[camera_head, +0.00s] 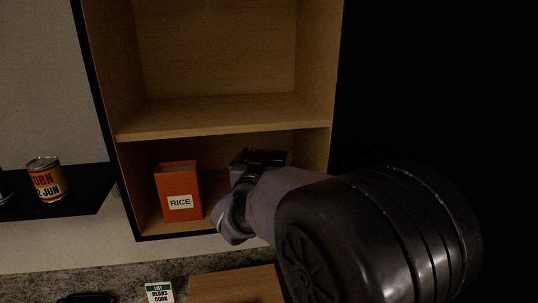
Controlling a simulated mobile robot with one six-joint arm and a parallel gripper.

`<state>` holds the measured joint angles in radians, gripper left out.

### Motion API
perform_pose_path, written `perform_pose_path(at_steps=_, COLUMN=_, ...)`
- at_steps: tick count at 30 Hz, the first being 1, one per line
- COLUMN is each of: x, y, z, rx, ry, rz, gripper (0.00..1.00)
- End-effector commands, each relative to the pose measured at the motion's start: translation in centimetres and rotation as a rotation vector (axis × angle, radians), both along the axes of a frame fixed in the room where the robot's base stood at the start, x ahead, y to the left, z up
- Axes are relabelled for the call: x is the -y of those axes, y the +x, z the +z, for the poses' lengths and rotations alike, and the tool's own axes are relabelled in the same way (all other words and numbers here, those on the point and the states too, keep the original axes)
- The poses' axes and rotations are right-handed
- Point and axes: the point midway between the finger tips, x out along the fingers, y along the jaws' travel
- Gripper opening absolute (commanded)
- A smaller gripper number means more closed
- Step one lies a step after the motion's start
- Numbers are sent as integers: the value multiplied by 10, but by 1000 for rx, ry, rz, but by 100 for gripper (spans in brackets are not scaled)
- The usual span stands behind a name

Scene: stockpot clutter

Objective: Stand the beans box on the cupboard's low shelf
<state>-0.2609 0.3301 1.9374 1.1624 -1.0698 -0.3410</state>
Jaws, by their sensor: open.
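The cupboard (222,121) stands open, with its low shelf (150,217) at the bottom. My gripper (264,156) reaches into the right part of the low compartment. It is open; its fingertips are dark and hard to make out. My arm covers much of the compartment's right side and the shelf floor there. No box labelled beans shows; anything behind my gripper and arm is hidden.
An orange-red rice box (179,190) stands upright on the low shelf, left of my gripper. The upper shelf (220,116) is bare. A list card (159,292) and a wooden block (236,284) are below.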

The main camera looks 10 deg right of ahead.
Motion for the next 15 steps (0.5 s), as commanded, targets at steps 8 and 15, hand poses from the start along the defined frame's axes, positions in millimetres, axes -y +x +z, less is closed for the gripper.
perform_pose_path(at_steps=8, x=-26, y=-61, z=-2, rx=1, ry=0, rz=2, gripper=100)
perform_pose_path(at_steps=15, x=-37, y=-93, z=9, rx=-63, ry=204, rz=198, gripper=100)
